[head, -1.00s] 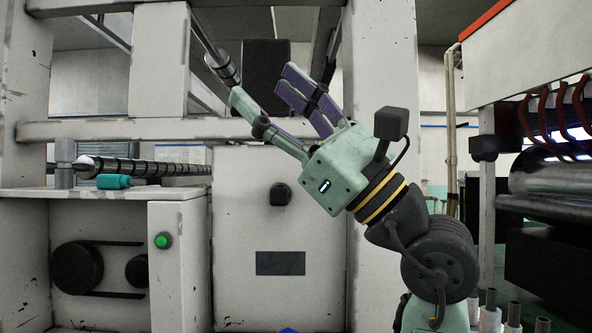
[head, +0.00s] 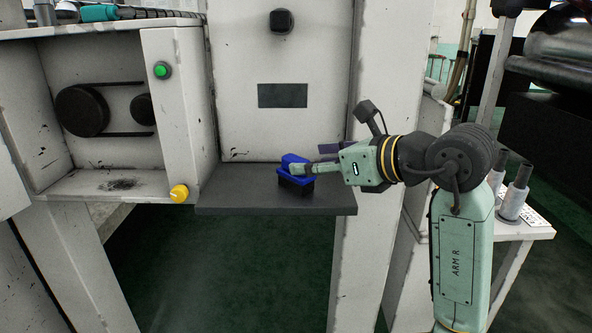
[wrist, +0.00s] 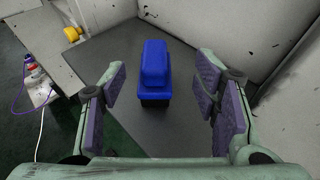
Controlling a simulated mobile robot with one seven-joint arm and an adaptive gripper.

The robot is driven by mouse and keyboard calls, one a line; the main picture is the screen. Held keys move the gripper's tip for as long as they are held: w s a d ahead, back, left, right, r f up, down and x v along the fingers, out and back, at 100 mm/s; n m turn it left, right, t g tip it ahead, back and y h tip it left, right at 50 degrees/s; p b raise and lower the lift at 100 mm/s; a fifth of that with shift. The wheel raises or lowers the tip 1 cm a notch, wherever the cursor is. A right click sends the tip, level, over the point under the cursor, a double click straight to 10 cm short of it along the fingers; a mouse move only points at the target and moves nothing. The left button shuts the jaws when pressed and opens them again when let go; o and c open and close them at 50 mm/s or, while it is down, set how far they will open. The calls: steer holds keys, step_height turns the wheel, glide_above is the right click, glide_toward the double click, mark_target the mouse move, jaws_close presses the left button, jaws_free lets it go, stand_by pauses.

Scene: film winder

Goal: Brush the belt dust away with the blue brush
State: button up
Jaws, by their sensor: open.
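The blue brush (head: 293,174) with dark bristles stands on a small grey shelf (head: 240,200) in the head view. It also shows in the wrist view (wrist: 154,68), bristles down. My gripper (head: 310,170) reaches over the shelf from the right. In the wrist view my gripper (wrist: 163,100) is open, its purple pads on either side of the image, with the brush ahead between them and apart from both. Dark belt dust (head: 119,184) lies on the floor of the open bay, below the belt (head: 110,107) and its two pulleys.
A green button (head: 161,70) and a yellow knob (head: 179,194) sit on the bay's right post. A cabinet wall (head: 280,125) rises behind the shelf. A teal roll (head: 98,12) lies on top of the bay. The shelf left of the brush is clear.

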mark_target(296, 158)
steer(key=p+x, duration=0.1)
steer(key=x, duration=0.4)
steer(key=shift+s+a+f+p, duration=0.15)
steer(key=shift+a+f+p, duration=0.1)
steer(key=shift+p, duration=0.15)
steer(key=shift+r, duration=0.1)
jaws_close()
stand_by(0.4)
steer(key=shift+r+b, duration=0.35)
steer(key=shift+r, duration=1.35)
steer(key=s+r+b, duration=0.1)
steer(key=s+b, duration=0.3)
steer(key=s, duration=1.2)
steer(key=shift+r, duration=0.3)
